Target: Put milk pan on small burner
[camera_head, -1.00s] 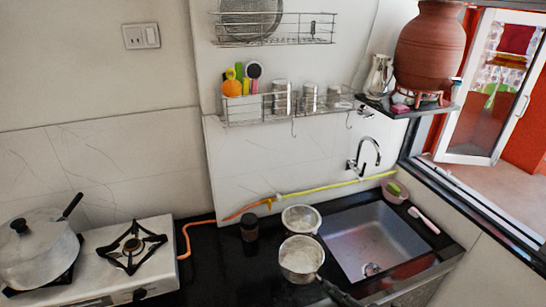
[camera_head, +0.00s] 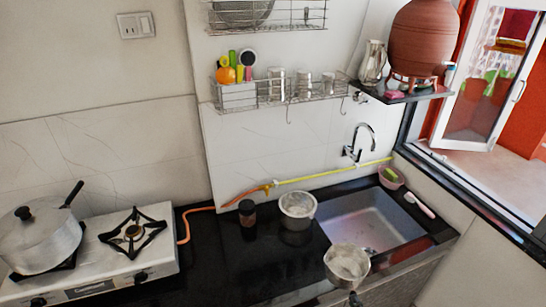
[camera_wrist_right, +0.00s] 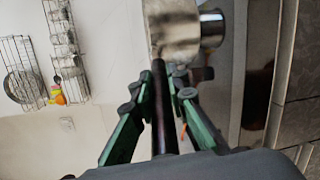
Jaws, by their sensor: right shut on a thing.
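The milk pan (camera_head: 347,266), a small metal pan with a dark handle, is in front of the sink in the head view, over the counter's front edge. In the right wrist view the pan (camera_wrist_right: 172,35) is at the top and its handle runs down between my fingers. My right gripper (camera_wrist_right: 164,88) has green fingers shut on that handle. The small burner (camera_head: 133,232) is bare, on the right half of the white stove (camera_head: 95,285) at the left. My left gripper is in neither view.
A lidded pot (camera_head: 40,240) with a dark handle stands on the stove's left burner. A metal pot (camera_head: 297,208) and a dark jar (camera_head: 247,213) stand on the black counter (camera_head: 215,260). The sink (camera_head: 372,226) is at the right.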

